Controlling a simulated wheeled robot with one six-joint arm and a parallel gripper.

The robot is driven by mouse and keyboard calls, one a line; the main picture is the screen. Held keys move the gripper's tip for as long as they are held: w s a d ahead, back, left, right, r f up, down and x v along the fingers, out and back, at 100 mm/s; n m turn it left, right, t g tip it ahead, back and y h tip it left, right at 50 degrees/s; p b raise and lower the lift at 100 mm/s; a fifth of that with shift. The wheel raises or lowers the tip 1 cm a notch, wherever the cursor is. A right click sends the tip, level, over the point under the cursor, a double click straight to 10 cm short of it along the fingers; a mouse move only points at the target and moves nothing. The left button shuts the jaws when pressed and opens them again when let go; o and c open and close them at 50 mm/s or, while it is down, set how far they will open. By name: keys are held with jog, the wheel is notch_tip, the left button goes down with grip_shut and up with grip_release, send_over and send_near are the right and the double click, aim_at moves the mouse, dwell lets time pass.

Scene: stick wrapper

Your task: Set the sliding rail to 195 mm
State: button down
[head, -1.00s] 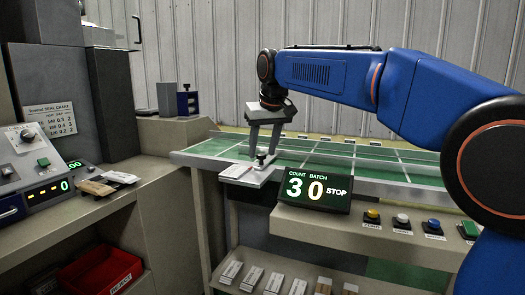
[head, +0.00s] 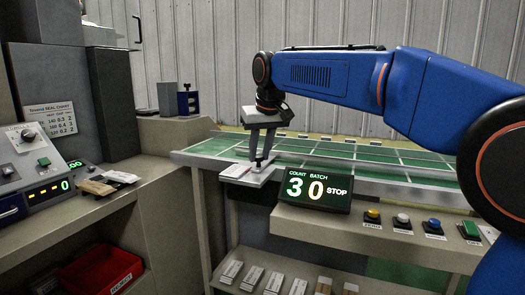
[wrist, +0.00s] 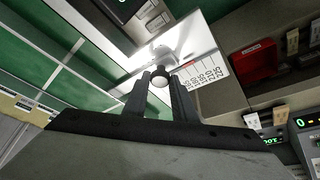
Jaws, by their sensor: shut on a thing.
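The sliding rail's pale plate (head: 246,175) lies at the near left end of the green-topped table. In the wrist view, a printed scale (wrist: 203,69) with short lines and numbers shows on it, too small and tilted to read surely. The knob is mostly hidden by the fingers in the head view. The rail's exact setting cannot be told.
A display (head: 311,188) reading 30 and STOP stands right of the plate, close to my gripper. Several push buttons (head: 402,221) sit on the ledge at right. A control panel (head: 38,170) and a red bin (head: 100,268) are at left.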

jog(key=shift+s+a, duration=0.1)
jog(key=shift+s, duration=0.2)
jog(key=c, duration=1.5)
grip_release()
jog(key=shift+o, duration=0.2)
jog(key=v, duration=1.7)
jog(key=shift+r, duration=0.25)
